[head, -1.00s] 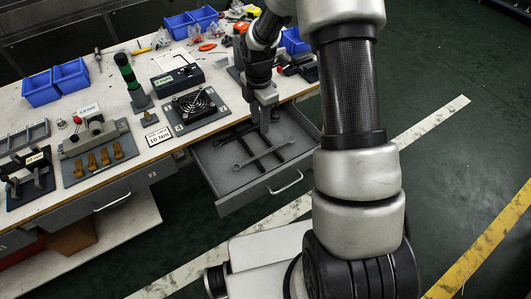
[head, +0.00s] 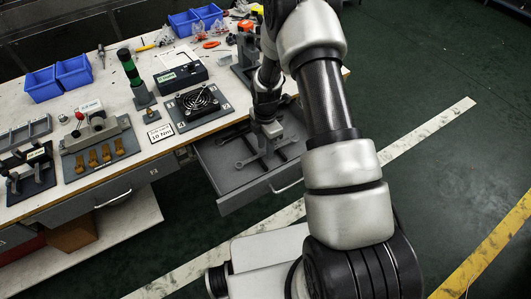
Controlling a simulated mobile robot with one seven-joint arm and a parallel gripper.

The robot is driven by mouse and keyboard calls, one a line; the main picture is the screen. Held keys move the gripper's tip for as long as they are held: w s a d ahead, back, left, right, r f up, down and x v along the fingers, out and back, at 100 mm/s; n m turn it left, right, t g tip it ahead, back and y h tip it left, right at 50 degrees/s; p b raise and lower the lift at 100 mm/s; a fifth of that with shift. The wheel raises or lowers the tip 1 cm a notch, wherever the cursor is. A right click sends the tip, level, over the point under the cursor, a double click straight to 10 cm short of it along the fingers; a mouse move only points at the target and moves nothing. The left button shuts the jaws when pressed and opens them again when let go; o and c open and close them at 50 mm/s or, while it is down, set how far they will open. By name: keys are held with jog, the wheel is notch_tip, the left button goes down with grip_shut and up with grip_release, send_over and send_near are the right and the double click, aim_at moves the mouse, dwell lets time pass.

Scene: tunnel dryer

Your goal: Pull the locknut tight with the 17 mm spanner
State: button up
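The open drawer (head: 205,175) under the bench holds spanners. A light grey spanner (head: 246,162) lies across it, partly hidden by my gripper; its size is not readable. A darker spanner (head: 232,132) lies behind it. My gripper (head: 268,152) points down into the drawer over the middle of the light spanner. I cannot make out the locknut; a grey bracket fixture (head: 243,62) stands at the bench's right end, partly behind my arm.
On the bench stand a fan unit (head: 198,101) on a grey plate, a "10 Nm" sign (head: 160,133), a green stack light (head: 132,73), a meter box (head: 181,76) and blue bins (head: 73,73). The drawer front and handle (head: 286,187) jut out over the floor.

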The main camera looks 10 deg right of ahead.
jog(key=shift+f, duration=0.1)
grip_shut()
notch_tip(320, 180, up, 10)
jog(key=p, duration=0.1)
dwell(0.5)
jog(key=c, duration=0.8)
grip_release()
grip_shut()
